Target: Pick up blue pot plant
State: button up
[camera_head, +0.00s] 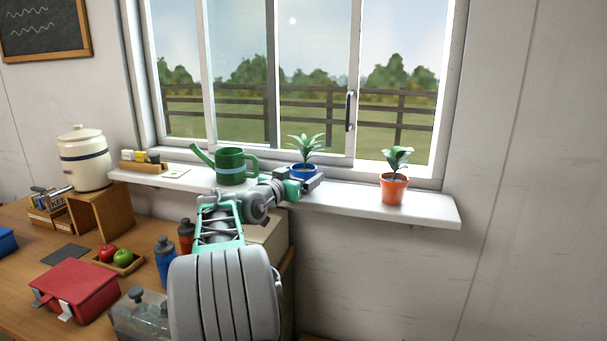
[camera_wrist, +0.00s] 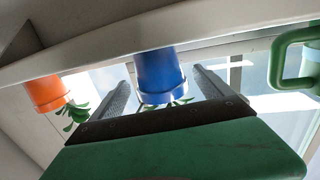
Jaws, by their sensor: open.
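The blue pot plant (camera_head: 304,169), a blue pot with green leaves, stands upright on the white windowsill (camera_head: 420,207). My gripper (camera_head: 303,182) is at the pot's near side and hides its lower part in the head view. In the wrist view, which is upside down, the blue pot (camera_wrist: 160,72) lies between the two spread fingers of my gripper (camera_wrist: 161,78). Gaps show on both sides of the pot there, so the fingers are open and not closed on it.
A green watering can (camera_head: 231,166) stands left of the blue pot. An orange pot plant (camera_head: 394,188) stands to its right. The window (camera_head: 300,80) is close behind. A wooden table (camera_head: 110,270) holds bottles (camera_head: 165,262), a red case (camera_head: 75,290) and a fruit tray (camera_head: 128,265).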

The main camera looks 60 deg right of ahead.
jog(key=shift+d+f, duration=0.1)
jog(key=shift+d, duration=1)
jog(key=shift+a, duration=0.1)
jog(key=c, duration=1.6)
jog(key=shift+c, duration=0.8)
